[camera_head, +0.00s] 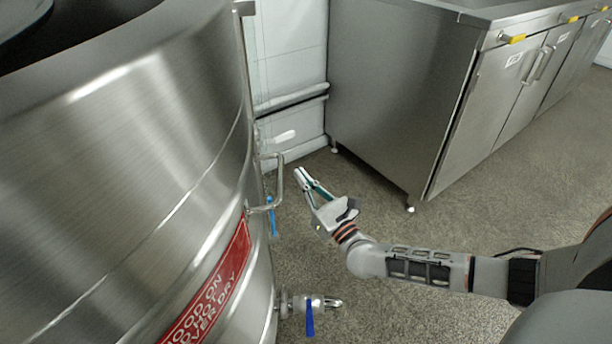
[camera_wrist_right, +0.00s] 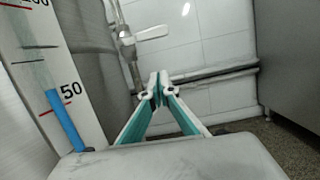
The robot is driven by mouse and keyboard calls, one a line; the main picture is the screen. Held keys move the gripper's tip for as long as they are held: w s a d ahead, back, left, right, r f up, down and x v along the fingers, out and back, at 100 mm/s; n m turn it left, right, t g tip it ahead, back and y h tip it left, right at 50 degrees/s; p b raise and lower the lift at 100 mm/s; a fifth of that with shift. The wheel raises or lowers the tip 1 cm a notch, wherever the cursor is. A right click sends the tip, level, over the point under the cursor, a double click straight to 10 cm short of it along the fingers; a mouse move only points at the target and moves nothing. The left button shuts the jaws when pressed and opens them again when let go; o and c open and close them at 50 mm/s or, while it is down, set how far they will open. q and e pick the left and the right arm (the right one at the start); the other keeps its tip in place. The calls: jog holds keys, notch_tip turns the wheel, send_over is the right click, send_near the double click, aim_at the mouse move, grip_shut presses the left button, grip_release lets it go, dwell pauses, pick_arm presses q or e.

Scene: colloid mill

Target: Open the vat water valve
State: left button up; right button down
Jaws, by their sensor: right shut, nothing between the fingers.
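The large steel vat (camera_head: 120,150) fills the left of the head view. A pale lever handle (camera_head: 285,136) sits behind the vat's right edge near the wall. In the right wrist view this lever (camera_wrist_right: 152,33) joins a metal pipe fitting, above and just left of the fingertips. A second valve with a blue lever (camera_head: 310,318) is low on the vat's side, its lever hanging down. I cannot tell by label which is the water valve. My right gripper (camera_head: 302,175) is shut and empty, right of the vat's bent handle and apart from both levers. My left gripper is out of view.
A bent metal handle (camera_head: 278,180) sticks out of the vat. A scale with a blue column (camera_wrist_right: 66,120) stands close on the left in the wrist view. Horizontal pipes (camera_head: 292,99) run along the wall. A steel cabinet (camera_head: 395,95) stands right; the floor between is clear.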

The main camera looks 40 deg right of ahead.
aim_at(285, 137)
jog(key=w+r, duration=0.5)
jog(key=shift+w+d+r, duration=0.15)
jog(key=shift+w+d, duration=0.1)
jog(key=shift+w, duration=0.05)
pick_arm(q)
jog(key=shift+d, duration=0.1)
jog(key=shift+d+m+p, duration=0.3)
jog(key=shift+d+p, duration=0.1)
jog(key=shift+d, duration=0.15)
pick_arm(e)
jog(key=shift+d+r+n, duration=0.1)
jog(key=shift+r+n, duration=0.25)
jog(key=shift+n, duration=0.15)
